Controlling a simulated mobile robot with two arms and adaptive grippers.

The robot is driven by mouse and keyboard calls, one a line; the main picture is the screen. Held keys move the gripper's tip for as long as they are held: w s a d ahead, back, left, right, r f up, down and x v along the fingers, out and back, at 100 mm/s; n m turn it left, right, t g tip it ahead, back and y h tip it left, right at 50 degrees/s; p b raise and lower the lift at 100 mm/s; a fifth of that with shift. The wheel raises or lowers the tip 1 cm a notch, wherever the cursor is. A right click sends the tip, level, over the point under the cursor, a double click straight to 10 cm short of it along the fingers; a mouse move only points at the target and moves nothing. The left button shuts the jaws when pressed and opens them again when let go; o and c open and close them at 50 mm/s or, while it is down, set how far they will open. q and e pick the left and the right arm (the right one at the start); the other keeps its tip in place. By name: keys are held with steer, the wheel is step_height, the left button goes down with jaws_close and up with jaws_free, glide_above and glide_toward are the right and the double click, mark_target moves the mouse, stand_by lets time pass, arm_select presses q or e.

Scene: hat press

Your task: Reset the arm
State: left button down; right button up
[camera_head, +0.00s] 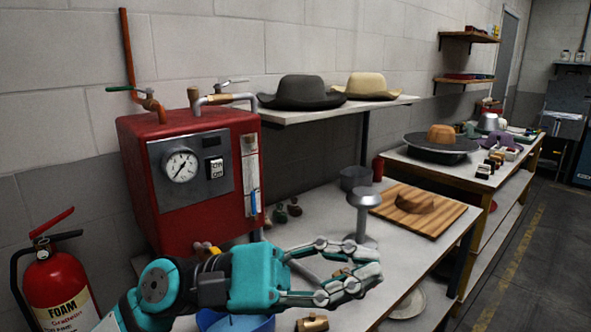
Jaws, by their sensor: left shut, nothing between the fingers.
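My left arm comes in from the bottom left, with a teal wrist. My left gripper (372,266) points right over the near workbench (318,213), its silver fingers shut at the tips with nothing held. It is in front of a silver mushroom-shaped stand (363,212). A red boiler machine (188,180) with a gauge (180,165), valves and a switch stands behind my arm to the left. My right gripper is not in view.
A wooden board (443,218) with a brown hat form (404,203) lies right of the stand. A shelf (330,111) above holds a dark hat (301,92) and a tan hat (370,85). A fire extinguisher (57,285) stands at the left. Open floor (540,250) lies at the right.

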arm_select(q)
steer(key=w+a+f+n+t+y, duration=0.15)
steer(key=w+a+n+t, duration=0.45)
steer(key=n+t, duration=0.8)
steer(key=w+a+f+n+t+y, duration=0.1)
steer(key=w+a+n+t+y, duration=0.35)
steer(key=n+t, duration=0.95)
steer(key=w+a+f+n+g+y, duration=0.2)
steer(key=a+f+n+g+y, duration=0.35)
steer(key=f+n, duration=0.6)
steer(key=w+a+f+n+g+y, duration=0.1)
steer(key=a+f+n+g+y, duration=0.1)
steer(key=a+f+n+y, duration=0.7)
steer(key=s+a+f+n+g, duration=0.2)
steer(key=s+f+n+g, duration=1.2)
steer(key=s+f, duration=1.05)
step_height(320, 180, down, 23)
steer(key=p, duration=0.2)
steer(key=s+a+f+m+g+p, duration=0.1)
steer(key=s+a+f+g, duration=0.1)
steer(key=s+f, duration=1.4)
steer(key=shift+s+a, duration=0.2)
steer(key=shift+s, duration=0.55)
